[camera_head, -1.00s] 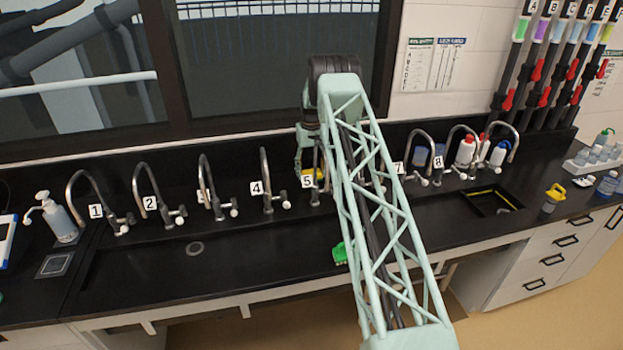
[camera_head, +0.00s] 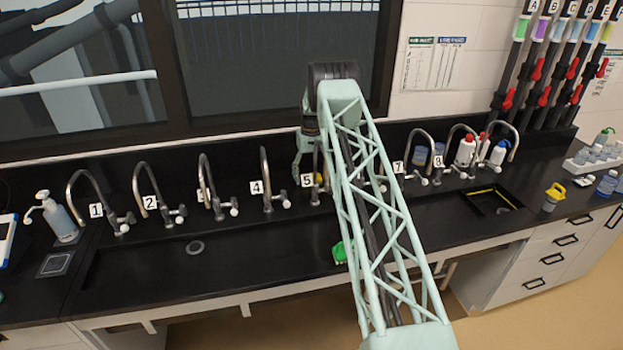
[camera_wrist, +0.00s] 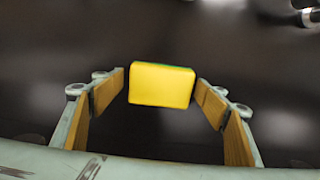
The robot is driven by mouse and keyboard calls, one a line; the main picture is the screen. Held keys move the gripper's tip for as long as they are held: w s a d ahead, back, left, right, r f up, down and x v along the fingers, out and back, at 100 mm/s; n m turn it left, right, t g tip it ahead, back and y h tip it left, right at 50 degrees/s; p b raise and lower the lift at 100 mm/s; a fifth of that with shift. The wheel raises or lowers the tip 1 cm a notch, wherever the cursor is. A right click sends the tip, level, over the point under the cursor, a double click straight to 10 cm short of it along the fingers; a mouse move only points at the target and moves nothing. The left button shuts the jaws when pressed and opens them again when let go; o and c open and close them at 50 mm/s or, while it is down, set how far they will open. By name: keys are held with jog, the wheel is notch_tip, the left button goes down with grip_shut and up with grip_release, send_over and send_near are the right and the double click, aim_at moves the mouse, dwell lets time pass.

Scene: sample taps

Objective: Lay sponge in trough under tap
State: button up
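A yellow sponge (camera_wrist: 161,86) with a thin green edge shows in the wrist view, ahead of and between my fingertips. Narrow dark gaps show on both sides of it. My gripper (camera_wrist: 161,77) is open, with its tan finger pads apart. My arm hides much of this area. The black trough (camera_head: 140,262) runs along under the row of taps. I cannot tell whether the sponge touches its floor.
A green object (camera_head: 340,252) lies near the trough's front, partly behind my arm. Taps stand along the back, including tap 4 (camera_head: 266,180) and tap 7 (camera_head: 405,158). A soap bottle (camera_head: 61,222) stands at left. The trough's left part is clear except for a drain (camera_head: 195,247).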

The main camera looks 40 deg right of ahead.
aim_at(311, 177)
jog(key=shift+r, duration=0.2)
dwell(0.3)
notch_tip(311, 177, up, 12)
jog(key=b, duration=0.1)
dwell(0.7)
dwell(0.5)
